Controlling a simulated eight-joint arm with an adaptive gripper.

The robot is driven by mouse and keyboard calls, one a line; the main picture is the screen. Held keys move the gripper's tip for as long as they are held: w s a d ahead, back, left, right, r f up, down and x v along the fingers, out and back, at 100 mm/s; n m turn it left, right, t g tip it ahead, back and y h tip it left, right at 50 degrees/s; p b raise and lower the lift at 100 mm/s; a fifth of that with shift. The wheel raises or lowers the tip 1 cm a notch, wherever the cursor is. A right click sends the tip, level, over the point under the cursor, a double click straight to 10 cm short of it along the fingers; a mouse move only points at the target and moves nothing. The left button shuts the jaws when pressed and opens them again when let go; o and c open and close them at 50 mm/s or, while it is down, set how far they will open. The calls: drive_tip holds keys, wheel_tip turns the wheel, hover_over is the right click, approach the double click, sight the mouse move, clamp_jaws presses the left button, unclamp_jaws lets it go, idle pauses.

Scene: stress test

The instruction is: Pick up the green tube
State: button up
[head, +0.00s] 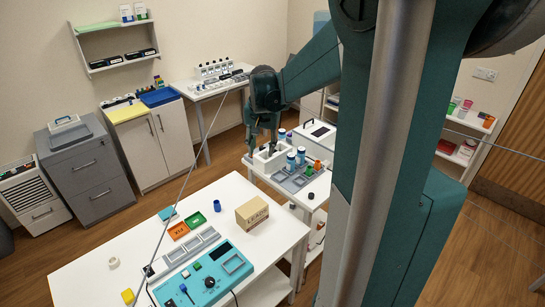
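My gripper (262,148) points down over the white holder (268,163) at the left end of the small cart. Its two dark fingers look apart, with nothing visible between them. The fingertips are close to the holder, and I cannot tell whether they touch it. A small green item (317,165) stands at the cart's right side, beside an orange-red one (309,171). It may be the green tube, but it is too small to be sure. It is apart from my gripper, to its right.
Blue-and-white bottles (291,162) and a grey tray (285,183) share the cart. The front table (120,245) holds a teal control panel (205,280), a cardboard box (252,213), a green tray (196,220) and an orange tray (178,231). A white box (315,134) stands behind.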

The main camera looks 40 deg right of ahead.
drive_tip(key=d+f+m+g+p, duration=0.1)
drive_tip(key=d+f+m, duration=0.45)
drive_tip(key=d, duration=1.05)
drive_tip(key=g+y, duration=0.1)
hover_over(309, 167)
wheel_tip(309, 167, down, 10)
drive_tip(key=shift+s+a+m+p, duration=0.35)
drive_tip(key=shift+s+m+p, duration=0.05)
drive_tip(key=shift+s+m, duration=0.1)
drive_tip(key=shift+f, duration=1.25)
drive_tip(key=shift+f, duration=0.15)
drive_tip(key=shift+f, duration=2.4)
